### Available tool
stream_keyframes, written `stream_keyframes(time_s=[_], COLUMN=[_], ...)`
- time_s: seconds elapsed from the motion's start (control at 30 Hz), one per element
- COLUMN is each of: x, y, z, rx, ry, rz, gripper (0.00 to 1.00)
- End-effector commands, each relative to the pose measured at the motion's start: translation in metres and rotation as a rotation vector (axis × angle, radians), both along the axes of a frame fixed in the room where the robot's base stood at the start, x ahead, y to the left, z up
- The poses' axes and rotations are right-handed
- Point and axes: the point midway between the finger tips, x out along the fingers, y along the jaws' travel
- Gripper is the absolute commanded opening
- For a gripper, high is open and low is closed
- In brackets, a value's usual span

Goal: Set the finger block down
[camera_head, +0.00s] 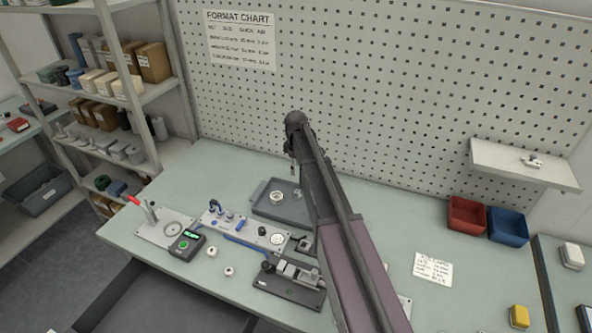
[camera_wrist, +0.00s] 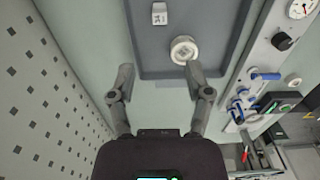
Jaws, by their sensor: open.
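A small pale block (camera_wrist: 159,14) with dark marks on its face lies in the grey tray (camera_wrist: 215,66) in the wrist view. It looks like the finger block, but I cannot be sure. A white ring-shaped part (camera_wrist: 183,50) lies in the same tray, near its edge, and shows in the head view (camera_head: 277,198). My gripper (camera_wrist: 160,73) is open, with nothing between its fingers. Its fingertips are around the tray's near edge, the right one close below the ring. In the head view my arm covers part of the tray (camera_head: 268,210).
A fixture plate (camera_head: 238,228) with blue parts and a green-screen device (camera_head: 186,245) stand left of my arm. A dark clamp fixture (camera_head: 288,283) is in front. Red (camera_head: 467,216) and blue (camera_head: 507,227) bins stand at right. The pegboard (camera_head: 400,90) closes the back.

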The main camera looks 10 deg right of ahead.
Motion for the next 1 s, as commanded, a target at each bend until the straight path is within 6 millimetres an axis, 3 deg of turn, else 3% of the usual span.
stream_keyframes(time_s=[0.17, 0.27, 0.47, 0.8, 1.0], x=[-0.013, -0.032, -0.098, -0.232, -0.279], y=[0.000, 0.000, 0.001, 0.002, 0.003], z=[0.000, 0.000, 0.000, 0.000, 0.000], rx=[0.000, 0.000, 0.000, -0.001, 0.000], ry=[0.000, 0.000, 0.001, 0.002, 0.002], rz=[-0.032, -0.088, -0.293, -0.757, -0.943], gripper=[0.65, 0.65, 0.65, 0.65, 0.65])
